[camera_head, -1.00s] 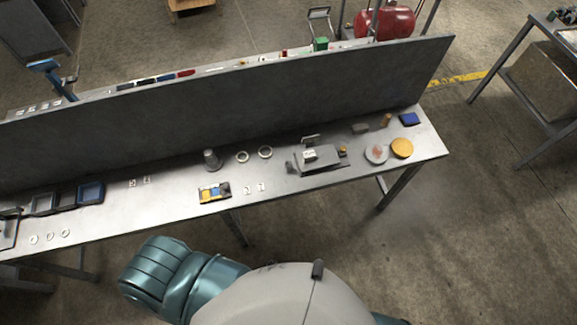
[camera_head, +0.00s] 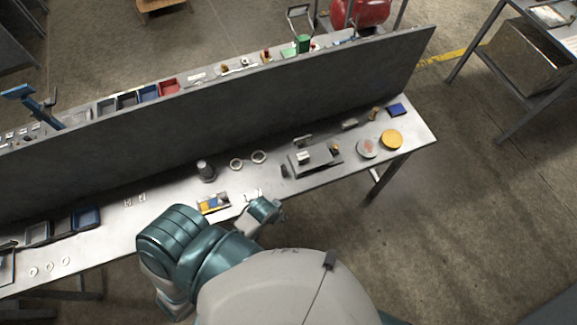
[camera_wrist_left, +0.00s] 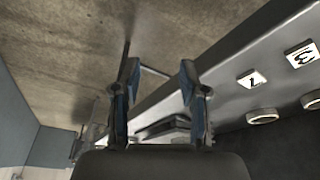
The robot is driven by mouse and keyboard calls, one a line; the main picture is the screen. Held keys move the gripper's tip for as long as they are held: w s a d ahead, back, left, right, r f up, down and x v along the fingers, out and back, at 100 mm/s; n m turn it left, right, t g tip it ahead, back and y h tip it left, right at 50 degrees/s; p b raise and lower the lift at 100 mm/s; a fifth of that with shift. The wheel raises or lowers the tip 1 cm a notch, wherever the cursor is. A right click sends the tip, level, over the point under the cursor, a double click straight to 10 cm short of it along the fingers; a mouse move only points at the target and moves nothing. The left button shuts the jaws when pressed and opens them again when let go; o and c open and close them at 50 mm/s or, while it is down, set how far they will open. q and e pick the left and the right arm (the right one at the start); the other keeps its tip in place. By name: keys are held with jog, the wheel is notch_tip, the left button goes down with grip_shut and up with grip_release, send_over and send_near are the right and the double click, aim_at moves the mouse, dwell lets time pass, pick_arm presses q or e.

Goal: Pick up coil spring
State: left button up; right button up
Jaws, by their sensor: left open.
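I cannot make out a coil spring for certain. A small grey upright cylinder (camera_head: 205,171) stands on the workbench (camera_head: 165,205) near the upright panel, too small to tell whether it is coiled. My right gripper is not in view.
A long dark panel (camera_head: 200,120) stands along the bench. White number tiles (camera_wrist_left: 252,80) show in the wrist view.

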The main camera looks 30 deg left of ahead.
pick_arm(q)
jog(key=w+d+r+h, duration=0.1)
jog(key=w+d+r, duration=0.25)
jog(key=w, duration=0.35)
jog(key=n+g+y, duration=0.2)
jog(key=n+g, duration=0.1)
jog(key=n, duration=0.2)
send_near(283, 166)
notch_tip(283, 166, down, 7)
jog(key=shift+w+d+r+p, duration=0.1)
jog(key=shift+w+r+p, duration=0.05)
jog(key=shift+p, duration=0.25)
notch_tip(283, 166, down, 5)
jog(key=shift+r, duration=0.1)
jog(key=shift+f, duration=0.55)
grip_shut()
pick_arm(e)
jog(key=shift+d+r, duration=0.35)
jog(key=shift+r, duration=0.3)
